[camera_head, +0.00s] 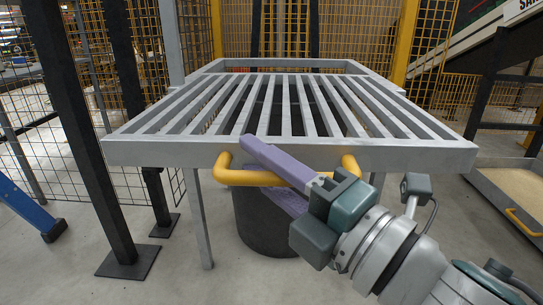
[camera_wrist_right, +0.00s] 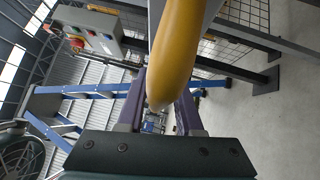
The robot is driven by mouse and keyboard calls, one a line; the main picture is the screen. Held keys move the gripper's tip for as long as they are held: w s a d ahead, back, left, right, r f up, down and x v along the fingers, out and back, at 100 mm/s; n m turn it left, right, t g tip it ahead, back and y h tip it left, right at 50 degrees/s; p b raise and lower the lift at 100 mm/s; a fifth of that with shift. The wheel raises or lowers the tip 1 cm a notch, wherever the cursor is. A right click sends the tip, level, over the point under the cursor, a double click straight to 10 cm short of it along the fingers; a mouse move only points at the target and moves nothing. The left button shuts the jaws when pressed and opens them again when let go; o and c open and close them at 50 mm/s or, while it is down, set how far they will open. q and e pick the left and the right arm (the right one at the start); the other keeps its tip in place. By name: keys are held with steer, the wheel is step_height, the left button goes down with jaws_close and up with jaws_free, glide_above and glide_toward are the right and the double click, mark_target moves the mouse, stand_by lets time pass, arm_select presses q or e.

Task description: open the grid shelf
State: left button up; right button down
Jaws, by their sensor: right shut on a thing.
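The grid shelf (camera_head: 290,153) is a grey metal frame with several long slats, level in the middle of the head view. A yellow bar handle (camera_head: 240,177) sticks out from its front rail. My right gripper (camera_head: 265,172) is shut on this handle, with purple fingers above and below the bar. The handle (camera_wrist_right: 178,50) also runs between the two fingers in the right wrist view. Behind the slats, a grey rear frame (camera_head: 290,63) shows with a narrow open gap. My left gripper is in neither view.
A dark round bin (camera_head: 262,230) stands on the floor under the shelf. Black posts (camera_head: 85,120) and mesh fencing stand at the left. A sand-filled tray (camera_head: 515,185) with a yellow handle lies at the right. A blue leg (camera_head: 25,208) shows at the left edge.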

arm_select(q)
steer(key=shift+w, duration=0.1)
arm_select(e)
steer(key=shift+w+a+r, duration=0.1)
steer(key=shift+r, duration=0.3)
steer(key=c, duration=1)
jaws_free()
steer(key=shift+o, duration=1)
steer(key=shift+w, duration=0.15)
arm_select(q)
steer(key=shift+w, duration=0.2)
arm_select(e)
steer(key=shift+f, duration=0.1)
steer(key=shift+f, duration=0.15)
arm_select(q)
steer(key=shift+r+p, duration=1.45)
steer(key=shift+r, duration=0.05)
arm_select(e)
steer(key=v, duration=1)
